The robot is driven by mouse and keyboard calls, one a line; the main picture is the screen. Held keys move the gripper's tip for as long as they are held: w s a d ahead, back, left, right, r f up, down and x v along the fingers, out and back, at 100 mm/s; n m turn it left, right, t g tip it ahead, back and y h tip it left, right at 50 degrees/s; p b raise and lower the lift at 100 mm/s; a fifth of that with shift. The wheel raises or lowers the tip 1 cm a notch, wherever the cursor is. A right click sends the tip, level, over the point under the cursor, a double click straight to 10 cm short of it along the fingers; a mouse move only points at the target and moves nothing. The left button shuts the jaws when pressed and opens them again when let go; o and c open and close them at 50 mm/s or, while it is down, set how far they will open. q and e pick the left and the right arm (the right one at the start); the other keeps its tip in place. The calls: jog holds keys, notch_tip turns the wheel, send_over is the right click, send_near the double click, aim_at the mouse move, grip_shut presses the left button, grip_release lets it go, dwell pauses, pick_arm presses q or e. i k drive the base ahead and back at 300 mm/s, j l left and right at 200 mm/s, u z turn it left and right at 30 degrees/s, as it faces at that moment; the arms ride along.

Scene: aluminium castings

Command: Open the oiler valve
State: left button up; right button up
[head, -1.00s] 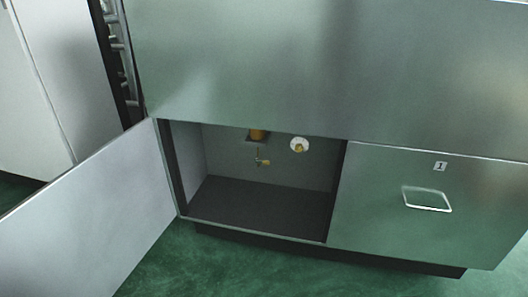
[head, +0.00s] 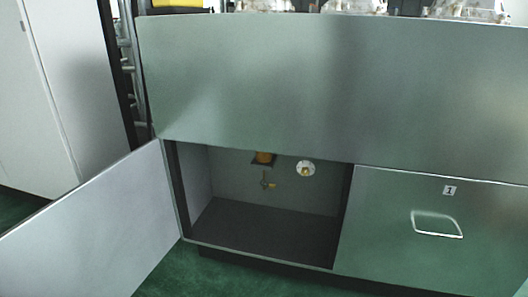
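The oiler (head: 263,158) shows as a small amber body on a dark bracket at the back top of the open cabinet compartment (head: 262,225). A small brass valve (head: 267,183) with a yellowish handle hangs just below it; the handle is too small to tell its setting. To its right is a round white gauge-like fitting with a brass centre (head: 306,169) on the back wall. Neither of my grippers shows in the head view.
The cabinet door (head: 85,225) stands open to the left. A closed panel (head: 430,235) with a pale handle (head: 437,224) and a label "1" is to the right. A large metal panel (head: 300,90) overhangs the compartment. Green floor shows in front. Castings (head: 465,9) lie on top.

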aim_at(262, 183)
jog(key=i+l, duration=0.1)
jog(key=i, duration=0.35)
jog(key=i+l, duration=0.15)
jog(key=i, duration=0.25)
jog(key=i+l+u, duration=0.1)
jog(key=i, duration=0.35)
